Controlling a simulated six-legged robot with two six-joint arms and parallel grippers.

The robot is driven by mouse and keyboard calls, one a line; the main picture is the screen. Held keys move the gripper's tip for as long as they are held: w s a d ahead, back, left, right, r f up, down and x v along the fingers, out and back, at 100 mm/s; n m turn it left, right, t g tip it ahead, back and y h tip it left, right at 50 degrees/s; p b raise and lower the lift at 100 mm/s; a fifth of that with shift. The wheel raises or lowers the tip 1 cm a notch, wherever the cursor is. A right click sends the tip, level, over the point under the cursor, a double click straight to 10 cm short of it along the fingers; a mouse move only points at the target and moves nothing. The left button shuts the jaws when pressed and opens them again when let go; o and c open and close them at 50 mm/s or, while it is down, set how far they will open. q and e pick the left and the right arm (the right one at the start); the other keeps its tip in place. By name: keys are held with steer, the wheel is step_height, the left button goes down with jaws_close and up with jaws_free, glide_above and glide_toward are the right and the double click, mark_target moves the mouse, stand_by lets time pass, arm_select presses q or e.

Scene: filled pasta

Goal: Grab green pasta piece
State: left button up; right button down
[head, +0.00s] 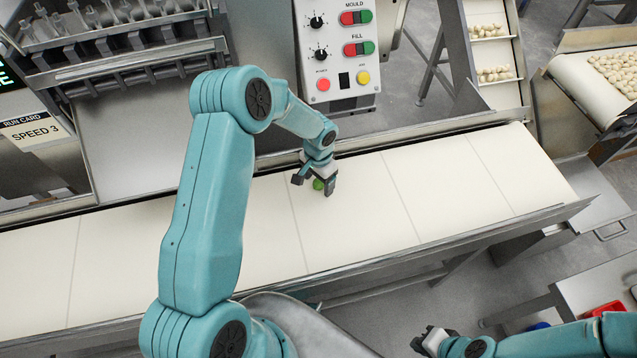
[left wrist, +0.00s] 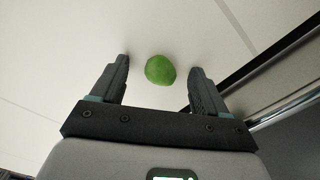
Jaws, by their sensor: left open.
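The green pasta piece (head: 318,184) is small and round and lies on the white conveyor belt (head: 450,180). In the left wrist view the green pasta piece (left wrist: 160,70) lies between the lines of the two fingers, near their tips. My left gripper (head: 315,182) is open and points down at the belt around the piece; it also shows in the left wrist view (left wrist: 158,75). A gap shows between the piece and each finger. My right gripper (head: 428,340) is at the lower right, away from the belt, and small in view.
A control panel (head: 337,50) with knobs and buttons stands behind the belt. A metal rail (head: 440,245) runs along the belt's front edge. Pale pasta pieces (head: 494,74) lie on a side conveyor at the back right. The belt's right half is clear.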

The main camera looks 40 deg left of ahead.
arm_select(q)
steer(key=c, duration=1.1)
